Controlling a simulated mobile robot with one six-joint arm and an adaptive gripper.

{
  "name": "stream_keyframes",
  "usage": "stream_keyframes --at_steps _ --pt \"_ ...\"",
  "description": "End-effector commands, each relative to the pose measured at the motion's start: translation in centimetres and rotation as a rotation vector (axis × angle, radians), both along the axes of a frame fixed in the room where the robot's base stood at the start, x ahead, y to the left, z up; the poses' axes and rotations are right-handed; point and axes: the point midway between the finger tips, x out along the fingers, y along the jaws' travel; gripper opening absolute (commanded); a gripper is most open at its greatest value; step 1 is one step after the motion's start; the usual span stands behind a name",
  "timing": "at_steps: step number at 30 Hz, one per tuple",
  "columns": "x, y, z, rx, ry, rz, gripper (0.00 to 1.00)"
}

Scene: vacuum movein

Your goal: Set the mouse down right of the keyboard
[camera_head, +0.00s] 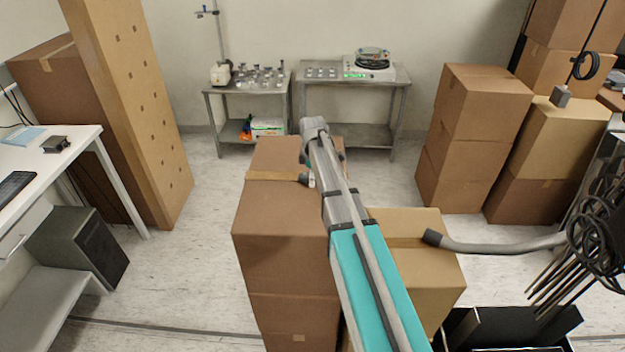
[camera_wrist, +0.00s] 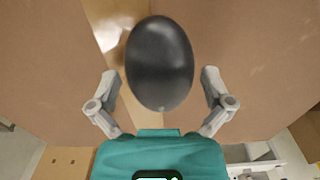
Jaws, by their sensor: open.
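The mouse (camera_wrist: 160,62), a smooth black oval, shows in the wrist view over the brown top of a cardboard box, apparently resting on it. My gripper (camera_wrist: 159,80) is open, with one finger on each side of the mouse and a visible gap to both. In the head view I cannot make out the mouse; my arm covers that part of the box stack (camera_head: 277,207). The black keyboard (camera_head: 15,187) lies on the white desk (camera_head: 42,162) at the left edge of the head view, partly cut off, well away from my gripper.
A small dark box (camera_head: 56,144) and a blue pad (camera_head: 24,137) lie on the desk beyond the keyboard. A tall cardboard panel (camera_head: 130,105) stands right of the desk. A grey hose (camera_head: 500,245) and more box stacks (camera_head: 475,135) are at the right. Floor (camera_head: 185,265) is clear between desk and boxes.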

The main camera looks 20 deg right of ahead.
Motion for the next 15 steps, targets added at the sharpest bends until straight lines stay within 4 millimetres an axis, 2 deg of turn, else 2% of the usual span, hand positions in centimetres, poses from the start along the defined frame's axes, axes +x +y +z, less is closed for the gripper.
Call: stream_keyframes --at_steps 5,15 --pt "0.0 0.0 0.0 0.0 0.0 0.0 1.0" --pt "0.0 0.0 -0.01 0.0 0.0 0.0 0.39"
